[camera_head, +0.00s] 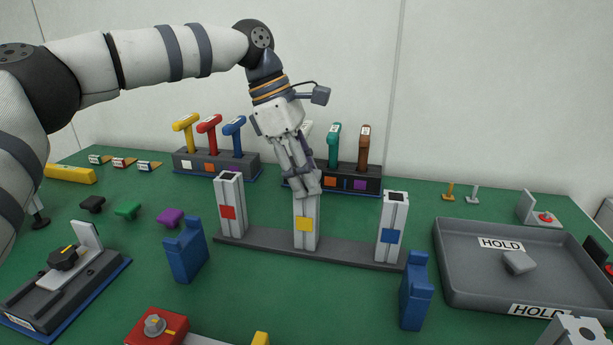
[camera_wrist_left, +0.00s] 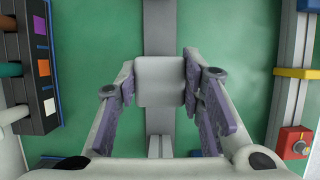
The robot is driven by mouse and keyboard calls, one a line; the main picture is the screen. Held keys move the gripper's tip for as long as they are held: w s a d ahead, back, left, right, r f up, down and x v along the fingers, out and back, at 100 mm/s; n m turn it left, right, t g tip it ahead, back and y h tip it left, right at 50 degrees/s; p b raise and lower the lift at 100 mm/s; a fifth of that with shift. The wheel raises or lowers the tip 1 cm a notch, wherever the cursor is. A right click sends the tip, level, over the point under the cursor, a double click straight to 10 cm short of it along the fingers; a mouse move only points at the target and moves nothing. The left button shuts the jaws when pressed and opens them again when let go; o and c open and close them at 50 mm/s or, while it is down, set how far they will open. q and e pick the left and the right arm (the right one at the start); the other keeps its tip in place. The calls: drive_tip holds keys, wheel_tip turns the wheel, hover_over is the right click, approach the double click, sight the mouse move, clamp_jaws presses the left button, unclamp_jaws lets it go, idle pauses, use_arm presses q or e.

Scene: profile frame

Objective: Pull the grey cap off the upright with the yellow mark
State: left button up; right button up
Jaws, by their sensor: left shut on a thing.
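The upright with the yellow mark (camera_head: 305,234) stands in the middle of a dark base bar (camera_head: 270,246), between two other uprights. My left gripper (camera_head: 308,188) comes down from above onto its top. The left wrist view shows the square grey cap (camera_wrist_left: 160,78) between the purple-padded fingers, which are shut on it. The fingers hide the upright's top in the head view, so I cannot tell whether the cap is still seated. My right gripper is not in view.
The red-marked upright (camera_head: 229,205) and blue-marked upright (camera_head: 391,230) stand on either side, with open tops. Blue blocks (camera_head: 186,250) (camera_head: 415,292) stand in front. A grey tray (camera_head: 470,290) at right holds a grey cap (camera_head: 519,262). Racks with coloured handles (camera_head: 215,163) stand behind.

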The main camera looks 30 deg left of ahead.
sight(317, 175)
use_arm(q)
drive_tip(key=shift+r, duration=0.6)
drive_tip(key=shift+r+p, duration=0.45)
drive_tip(key=shift+r, duration=1.1)
